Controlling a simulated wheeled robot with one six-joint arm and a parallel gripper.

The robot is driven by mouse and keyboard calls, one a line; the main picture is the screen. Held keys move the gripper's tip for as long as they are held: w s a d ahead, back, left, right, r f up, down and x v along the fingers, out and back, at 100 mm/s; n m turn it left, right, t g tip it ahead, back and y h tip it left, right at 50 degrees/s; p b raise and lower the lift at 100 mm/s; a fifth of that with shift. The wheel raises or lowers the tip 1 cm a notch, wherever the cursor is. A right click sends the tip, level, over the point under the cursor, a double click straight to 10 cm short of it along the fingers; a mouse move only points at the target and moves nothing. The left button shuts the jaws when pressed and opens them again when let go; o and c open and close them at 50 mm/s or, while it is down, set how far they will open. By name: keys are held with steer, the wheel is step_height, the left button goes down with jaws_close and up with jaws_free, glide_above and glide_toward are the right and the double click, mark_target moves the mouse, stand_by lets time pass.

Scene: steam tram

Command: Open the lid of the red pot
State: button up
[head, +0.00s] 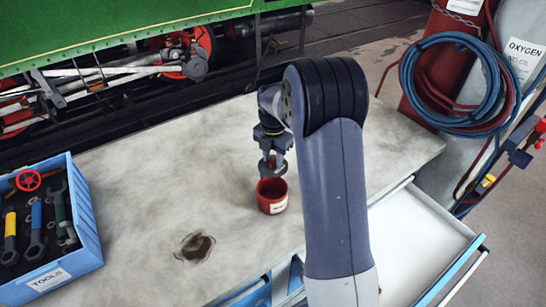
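The red pot (272,204) is small and round, with a white label on its front. It stands upright on the worktop, near the middle of the head view. My gripper (273,170) points down just above the pot's top, close to its rim. My gripper looks small and dark grey here, and its fingers overlap the far part of the pot's top. I cannot tell whether the fingers touch the pot or hold anything. The pot's top looks dark red, and I cannot make out a separate lid.
A blue tool box (82,226) with several tools stands at the left. A dark stain (195,247) marks the grey worktop (150,190). An open drawer (415,240) juts out at the lower right. Coiled hoses (450,85) hang by the gas cylinders. A green steam tram (90,25) stands behind.

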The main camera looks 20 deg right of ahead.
mark_target(273, 160)
steer(key=shift+r, duration=0.1)
step_height(273, 160, up, 11)
steer(key=b, duration=0.1)
stand_by(0.3)
steer(key=shift+f, duration=0.2)
step_height(273, 160, down, 11)
steer(key=shift+r+p, duration=0.1)
steer(key=shift+p, duration=0.45)
